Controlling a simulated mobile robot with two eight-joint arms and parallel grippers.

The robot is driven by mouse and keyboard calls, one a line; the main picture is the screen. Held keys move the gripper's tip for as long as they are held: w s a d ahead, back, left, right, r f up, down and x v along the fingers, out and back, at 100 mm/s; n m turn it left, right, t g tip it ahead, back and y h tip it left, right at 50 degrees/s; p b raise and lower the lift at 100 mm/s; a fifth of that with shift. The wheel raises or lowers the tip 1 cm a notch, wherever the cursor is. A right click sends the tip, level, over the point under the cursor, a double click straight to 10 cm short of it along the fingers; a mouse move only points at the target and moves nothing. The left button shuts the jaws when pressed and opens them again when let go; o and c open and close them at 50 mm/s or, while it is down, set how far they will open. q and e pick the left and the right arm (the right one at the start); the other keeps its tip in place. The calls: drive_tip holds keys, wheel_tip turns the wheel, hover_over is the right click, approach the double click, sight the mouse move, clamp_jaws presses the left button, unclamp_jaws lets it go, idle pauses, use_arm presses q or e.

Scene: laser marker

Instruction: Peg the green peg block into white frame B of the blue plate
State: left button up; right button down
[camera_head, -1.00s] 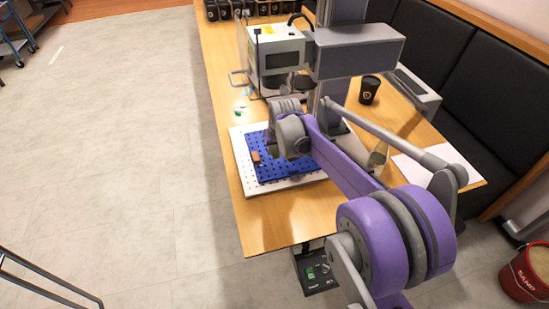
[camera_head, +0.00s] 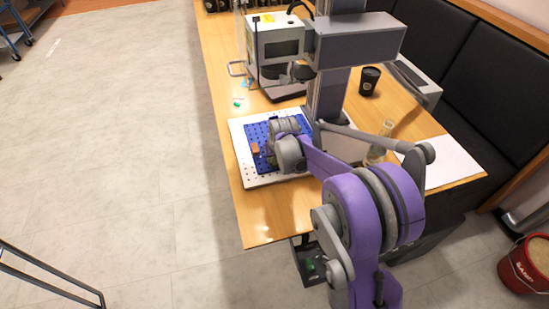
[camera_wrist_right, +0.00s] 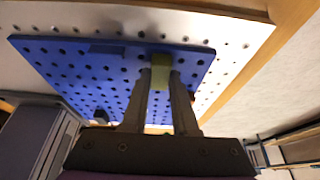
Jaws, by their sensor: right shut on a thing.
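The blue plate (camera_head: 251,130), full of holes, lies on a white perforated board on the table. In the right wrist view the blue plate (camera_wrist_right: 75,72) fills the middle. My right gripper (camera_wrist_right: 161,72) is shut on the green peg block (camera_wrist_right: 161,70), a yellow-green block at its fingertips, over the plate's edge area. I cannot tell whether the block touches the plate. In the head view my right gripper (camera_head: 270,157) is low over the plate, and its wrist hides the block. I cannot make out white frame B. My left gripper is not in view.
An orange-brown block (camera_head: 255,148) stands on the plate's left side, close to the gripper. The white board (camera_head: 240,150) surrounds the plate. The laser marker (camera_head: 278,45) stands behind. A black cup (camera_head: 369,82) and a glass flask (camera_head: 379,146) are to the right.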

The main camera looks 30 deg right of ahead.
drive_tip(key=shift+f, duration=0.25)
drive_tip(key=c, duration=0.7)
unclamp_jaws()
drive_tip(key=shift+r, duration=0.1)
